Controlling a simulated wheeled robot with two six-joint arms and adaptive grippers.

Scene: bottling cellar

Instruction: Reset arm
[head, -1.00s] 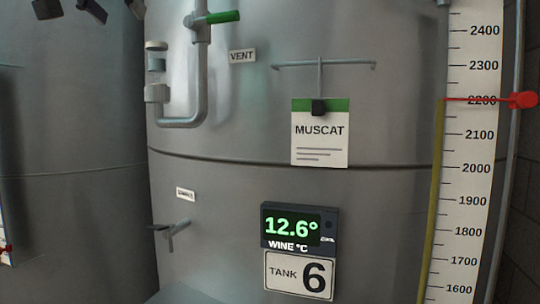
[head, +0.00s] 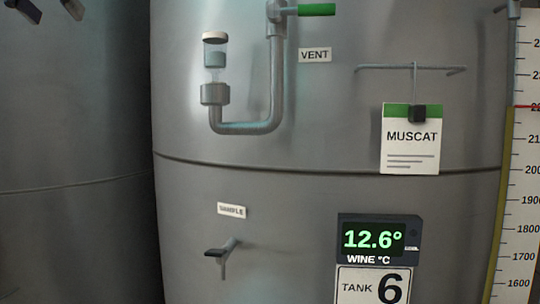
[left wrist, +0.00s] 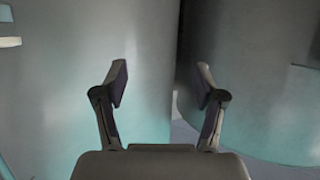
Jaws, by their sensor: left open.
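My left gripper (head: 48,10) shows only as two dark fingertips at the top left edge of the head view, in front of the left tank. In the left wrist view, my left gripper (left wrist: 161,83) is open, with its two fingers spread wide and nothing between them. Beyond the fingers are grey curved tank walls with a dark gap between them. The rest of my left arm is out of the head view. My right gripper is in neither view.
Tank 6 (head: 300,195) carries a vent pipe (head: 275,90) with a green handle, a sample tap (head: 222,253), a MUSCAT card (head: 410,145), a 12.6° display (head: 375,238) and a level scale (head: 525,200). Another tank (head: 75,130) stands at left.

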